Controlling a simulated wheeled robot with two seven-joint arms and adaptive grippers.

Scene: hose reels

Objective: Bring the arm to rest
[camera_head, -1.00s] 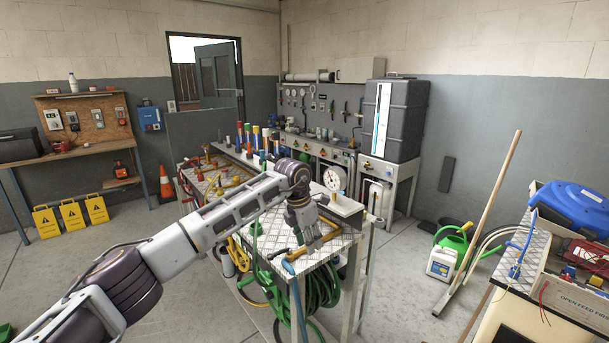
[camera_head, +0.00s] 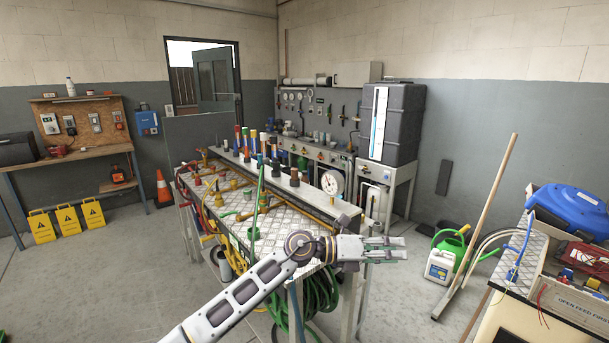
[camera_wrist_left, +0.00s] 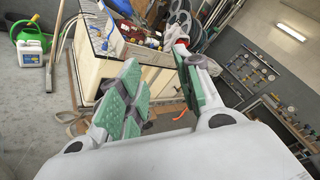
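My left arm comes in from the bottom of the head view, and its gripper (camera_head: 388,249) points to the right. The gripper is in the air past the right side of the metal-topped bench (camera_head: 294,222) and appears clear of it. In the left wrist view the two green-padded fingers (camera_wrist_left: 158,62) stand apart with nothing between them. My right arm and gripper are not in view.
The bench carries brass fittings and upright coloured cylinders, with a coiled green hose (camera_head: 320,303) below. A white jug (camera_head: 439,266), a green watering can (camera_head: 453,241) and a leaning wooden pole (camera_head: 487,209) stand right. A blue reel (camera_head: 573,209) sits on the right-hand table.

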